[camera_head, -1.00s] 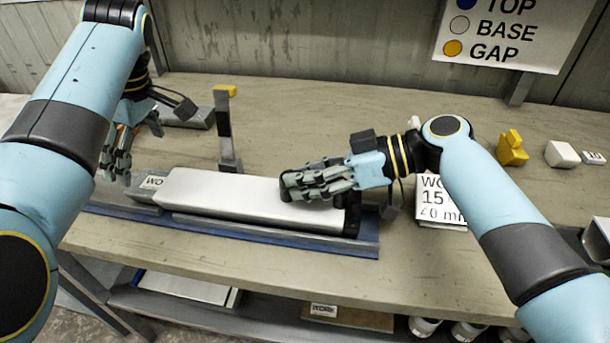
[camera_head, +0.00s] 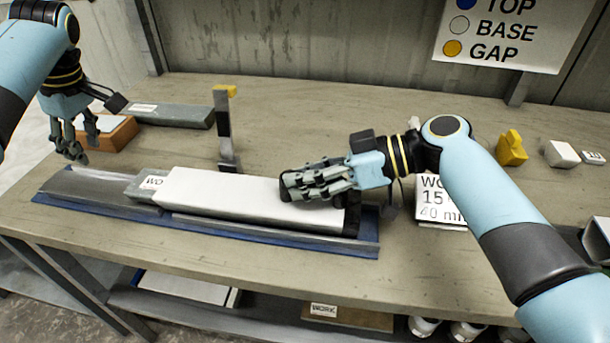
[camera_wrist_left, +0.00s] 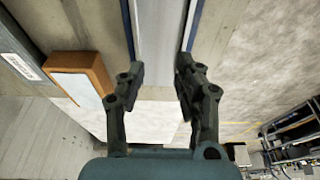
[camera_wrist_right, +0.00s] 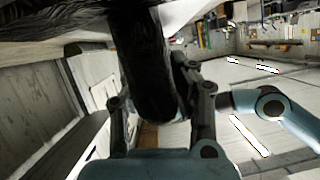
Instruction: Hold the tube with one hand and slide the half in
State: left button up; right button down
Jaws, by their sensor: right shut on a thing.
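A white tube (camera_head: 250,203) lies lengthwise in a blue-edged metal tray (camera_head: 305,242) on the bench. A grey half (camera_head: 145,186) with a white label sticks out of the tube's left end; how deep it sits inside is hidden. My right gripper (camera_head: 290,186) is shut on the tube at its right end, near a black end piece (camera_head: 352,215). In the right wrist view a dark piece (camera_wrist_right: 145,65) fills the space between the fingers. My left gripper (camera_head: 80,155) is open and empty above the tray's left end, apart from the half. The left wrist view (camera_wrist_left: 160,85) shows its fingers spread over the tray.
A grey labelled bar (camera_head: 175,115) and an orange block with a pale top (camera_head: 108,132) lie at the back left. An upright post with a yellow tip (camera_head: 225,130) stands behind the tube. A labelled block (camera_head: 440,205) and a yellow piece (camera_head: 511,150) are at right.

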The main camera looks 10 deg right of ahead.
aim_at(158, 184)
pick_arm(q)
notch_tip(158, 184, down, 8)
jog(key=shift+r, duration=0.25)
jog(key=shift+f, duration=0.15)
dwell(0.5)
jog(key=shift+f, duration=0.75)
jog(key=shift+s, duration=0.1)
jog(key=shift+f, duration=0.1)
jog(key=shift+s+d+f, duration=0.1)
jog(key=shift+s+d, duration=0.05)
jog(key=shift+d, duration=0.35)
jog(key=shift+s+d, duration=0.15)
jog(key=shift+d, duration=0.3)
jog(key=shift+s+d, duration=0.55)
jog(key=shift+d, duration=1.15)
jog(key=shift+s+d, duration=0.5)
jog(key=shift+d, duration=1.15)
jog(key=shift+s+d, duration=0.55)
jog(key=shift+d, duration=1.15)
